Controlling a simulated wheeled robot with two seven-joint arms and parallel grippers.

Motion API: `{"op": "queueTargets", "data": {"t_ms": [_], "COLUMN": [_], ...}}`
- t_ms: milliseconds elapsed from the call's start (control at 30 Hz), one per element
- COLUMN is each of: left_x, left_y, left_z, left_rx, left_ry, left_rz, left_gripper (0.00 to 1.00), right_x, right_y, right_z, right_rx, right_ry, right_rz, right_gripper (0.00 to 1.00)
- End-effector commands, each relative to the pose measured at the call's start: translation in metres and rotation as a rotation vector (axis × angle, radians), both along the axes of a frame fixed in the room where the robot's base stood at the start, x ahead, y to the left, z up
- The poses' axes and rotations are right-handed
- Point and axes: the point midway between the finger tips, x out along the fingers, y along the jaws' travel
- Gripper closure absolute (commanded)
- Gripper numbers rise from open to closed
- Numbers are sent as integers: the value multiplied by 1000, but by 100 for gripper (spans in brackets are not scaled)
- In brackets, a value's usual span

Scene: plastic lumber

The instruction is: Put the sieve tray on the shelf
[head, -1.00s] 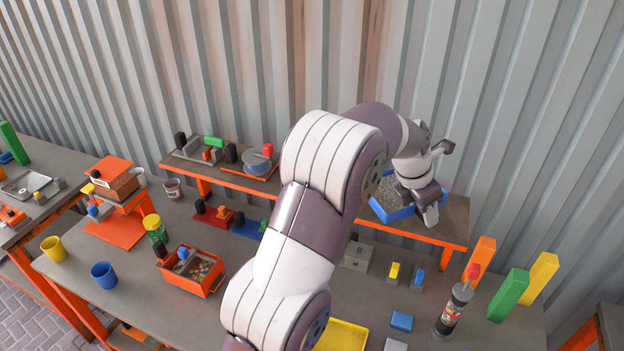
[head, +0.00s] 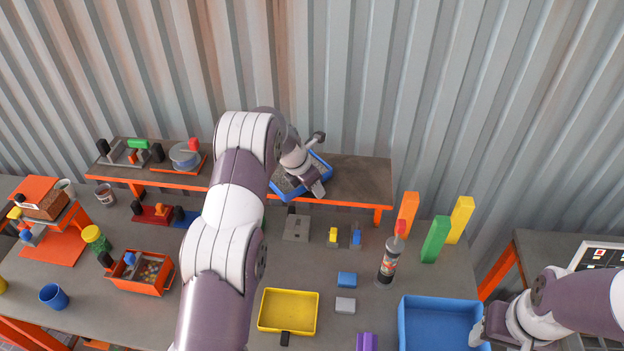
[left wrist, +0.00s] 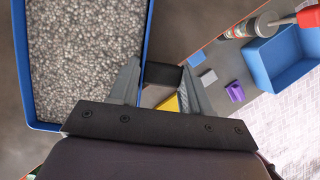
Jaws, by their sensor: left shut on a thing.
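The sieve tray (head: 285,195), blue-rimmed and full of grey granules, is over the front part of the raised shelf (head: 358,184), right of its middle. I cannot tell whether it rests on the shelf or hovers just above. My left gripper (head: 318,188) is at the tray's right side. In the left wrist view, the fingers of my left gripper (left wrist: 160,76) are shut on the tray's dark handle, and the tray's blue rim (left wrist: 45,126) lies to the left. My right gripper (head: 480,332) is by the blue bin, with its fingers unclear.
A sieve device (head: 186,156) and a block assembly (head: 130,152) occupy the shelf's left. The shelf's right end is clear. Below are a yellow tray (head: 288,331), a blue bin (head: 440,301), a bottle (head: 388,262) and tall orange, green and yellow blocks (head: 436,240).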

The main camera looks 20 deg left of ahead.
Motion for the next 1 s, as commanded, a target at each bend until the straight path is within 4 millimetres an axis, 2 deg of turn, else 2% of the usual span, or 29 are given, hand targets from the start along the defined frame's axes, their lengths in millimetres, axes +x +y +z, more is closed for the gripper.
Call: {"op": "queueTargets", "data": {"t_ms": [33,367,400,467,800,867,1000], "left_x": [0,0,0,0,0,-1,-10], "left_y": [0,0,0,0,0,2,7], "left_z": [0,-8,-8,-8,-3,0,21], "left_rx": [0,1,0,0,1,2,3], "left_ry": [-1,-2,-1,-1,-3,-5,-7], "left_rz": [0,1,0,0,1,1,1], "left_gripper": [91,91,43,27,27,27,27], "right_x": [0,0,0,0,0,0,0], "right_y": [0,0,0,0,0,0,0], "right_z": [6,1,2,2,3,-4,-21], "right_rx": [0,0,0,0,0,0,0], "right_ry": [0,1,0,1,0,0,1], "right_rz": [0,0,0,0,0,0,0], "right_gripper": [41,41,41,41,41,41,41]}}
